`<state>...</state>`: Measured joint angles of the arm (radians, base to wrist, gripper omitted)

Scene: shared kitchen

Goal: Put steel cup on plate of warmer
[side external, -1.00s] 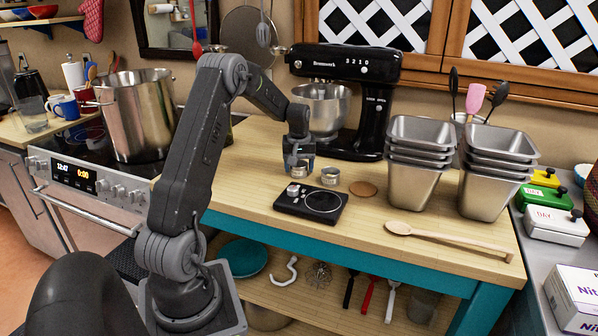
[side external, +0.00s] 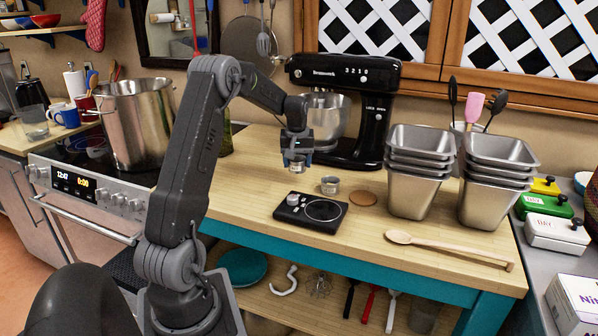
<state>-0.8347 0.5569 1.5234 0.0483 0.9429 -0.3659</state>
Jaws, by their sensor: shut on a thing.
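The warmer (side external: 310,211) is a flat black unit on the wooden counter, with a knob at its left and a round ringed plate (side external: 323,210) at its right. My gripper (side external: 297,160) is above the counter, behind and a little left of the warmer. It is shut on a small steel cup (side external: 297,167), which hangs just below the fingers, clear of the counter.
A brown round coaster (side external: 363,198) lies right of the standing cup. A black stand mixer (side external: 360,105) is behind my gripper. Stacked steel pans (side external: 415,185) stand to the right, with a wooden spoon (side external: 430,242) in front. The counter left of the warmer is clear.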

